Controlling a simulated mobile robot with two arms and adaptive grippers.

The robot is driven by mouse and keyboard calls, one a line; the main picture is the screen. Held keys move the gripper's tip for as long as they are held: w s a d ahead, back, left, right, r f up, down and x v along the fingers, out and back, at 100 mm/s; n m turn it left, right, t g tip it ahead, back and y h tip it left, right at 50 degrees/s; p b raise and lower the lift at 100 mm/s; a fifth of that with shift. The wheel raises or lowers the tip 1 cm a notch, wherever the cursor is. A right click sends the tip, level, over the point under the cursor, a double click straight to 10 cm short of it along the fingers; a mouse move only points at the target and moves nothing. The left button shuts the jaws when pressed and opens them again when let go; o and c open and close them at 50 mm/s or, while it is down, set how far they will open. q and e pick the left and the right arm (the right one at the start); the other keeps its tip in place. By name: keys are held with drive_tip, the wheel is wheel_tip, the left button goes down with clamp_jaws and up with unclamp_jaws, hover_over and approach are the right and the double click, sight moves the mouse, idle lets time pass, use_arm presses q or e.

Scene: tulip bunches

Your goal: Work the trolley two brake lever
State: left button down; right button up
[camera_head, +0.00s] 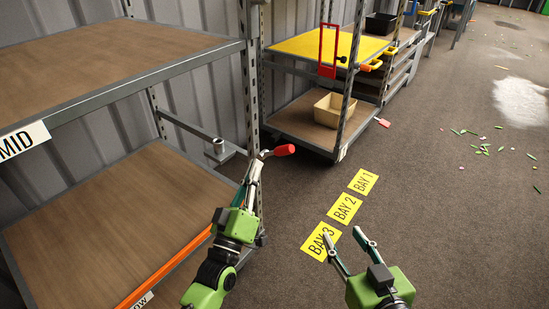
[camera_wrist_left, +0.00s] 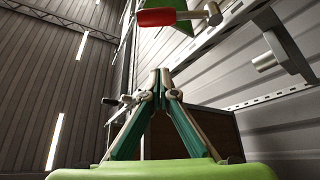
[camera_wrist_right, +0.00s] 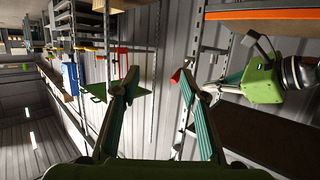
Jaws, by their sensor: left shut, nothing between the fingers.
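A lever with a red handle (camera_head: 283,150) sticks out beside the upright post of the near shelf unit. In the left wrist view the red handle (camera_wrist_left: 160,17) on a metal rod shows beyond the fingertips. My left gripper (camera_head: 254,170) is shut and empty, its tips just below and left of the handle; the head view does not show clearly whether they touch. The left wrist view shows the shut fingertips (camera_wrist_left: 160,76) apart from the handle. My right gripper (camera_head: 345,238) is open and empty over the floor. No label for trolley two is readable.
The near shelf unit (camera_head: 130,75) fills the left. Behind it stands a unit with a yellow top (camera_head: 310,46), a red frame (camera_head: 328,50) and a beige bin (camera_head: 333,108). Yellow bay labels (camera_head: 344,208) lie on the floor. Floor on the right is open, with scattered bits.

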use_arm(q)
drive_tip(key=b+x, duration=0.2)
drive_tip(key=x, duration=0.8)
drive_tip(key=shift+s+d+f+b, duration=0.2)
drive_tip(key=shift+d+f, duration=0.15)
drive_tip(key=shift+f, duration=0.25)
drive_tip(key=shift+s+d+f+b, duration=0.15)
drive_tip(key=shift+d+f+b, duration=0.1)
drive_tip(key=shift+d+f, duration=0.25)
drive_tip(key=shift+s+d+f+b, duration=0.15)
drive_tip(key=shift+d+f+b, duration=0.1)
drive_tip(key=shift+f, duration=0.45)
use_arm(e)
wheel_tip(320, 180, up, 17)
drive_tip(key=s+a+t+y, duration=0.1)
drive_tip(key=t+y, duration=0.2)
drive_tip(key=t, duration=0.6)
drive_tip(key=shift+s+a, duration=0.3)
drive_tip(key=shift+a, duration=0.1)
drive_tip(key=shift+f, duration=0.1)
